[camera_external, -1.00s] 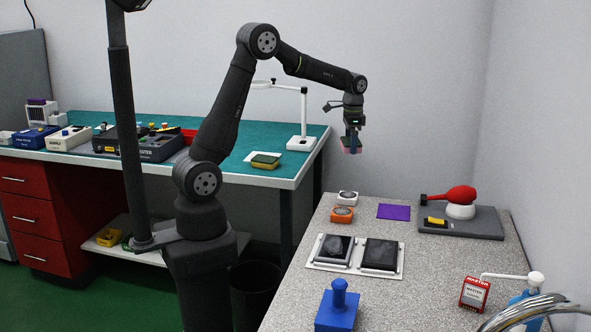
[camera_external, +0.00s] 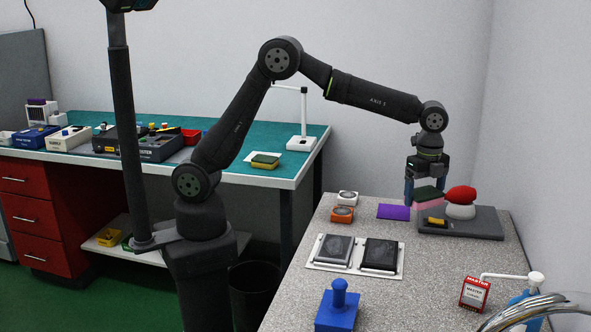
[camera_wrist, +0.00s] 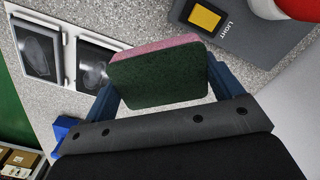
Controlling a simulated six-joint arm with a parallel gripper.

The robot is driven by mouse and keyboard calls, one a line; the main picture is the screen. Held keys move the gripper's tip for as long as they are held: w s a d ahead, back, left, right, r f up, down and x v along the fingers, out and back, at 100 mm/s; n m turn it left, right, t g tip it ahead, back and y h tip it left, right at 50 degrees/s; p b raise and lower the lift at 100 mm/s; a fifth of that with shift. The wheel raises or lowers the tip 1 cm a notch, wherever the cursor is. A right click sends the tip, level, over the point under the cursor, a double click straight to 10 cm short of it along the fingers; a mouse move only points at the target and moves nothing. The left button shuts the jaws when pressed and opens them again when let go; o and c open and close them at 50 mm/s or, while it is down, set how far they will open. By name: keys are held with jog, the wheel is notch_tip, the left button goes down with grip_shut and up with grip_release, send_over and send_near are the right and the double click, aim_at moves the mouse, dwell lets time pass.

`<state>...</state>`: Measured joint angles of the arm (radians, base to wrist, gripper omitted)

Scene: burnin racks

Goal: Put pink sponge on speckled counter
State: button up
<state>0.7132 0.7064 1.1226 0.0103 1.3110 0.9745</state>
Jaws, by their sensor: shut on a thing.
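The pink sponge (camera_external: 427,205) has a dark green scouring face and is held between the fingers of my gripper (camera_external: 424,193). In the wrist view the sponge (camera_wrist: 158,74) shows its green face and a pink edge, with blue fingers on both sides of it. The speckled counter (camera_external: 435,279) lies below. My gripper is above its back part, beside the grey device with the red bulb. In the outside view the sponge overlaps the grey device's left part; I cannot tell the gap between the sponge and the counter.
The grey device (camera_external: 487,224) with a yellow button and red bulb (camera_external: 461,194) stands at the back right. A purple pad (camera_external: 394,212) lies left of it. A white tray with two dark pads (camera_external: 381,254), a blue stamp (camera_external: 338,308) and a red box (camera_external: 474,294) stand nearer.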

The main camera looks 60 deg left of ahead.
jog(key=s+d+m, duration=0.8)
jog(key=s+d, duration=1)
jog(key=s, duration=0.2)
send_over(443, 281)
notch_tip(443, 281, down, 7)
jog(key=shift+r, duration=0.1)
jog(key=shift+f, duration=2.05)
jog(key=o, duration=0.5)
jog(key=shift+f, duration=0.15)
jog(key=o, duration=0.3)
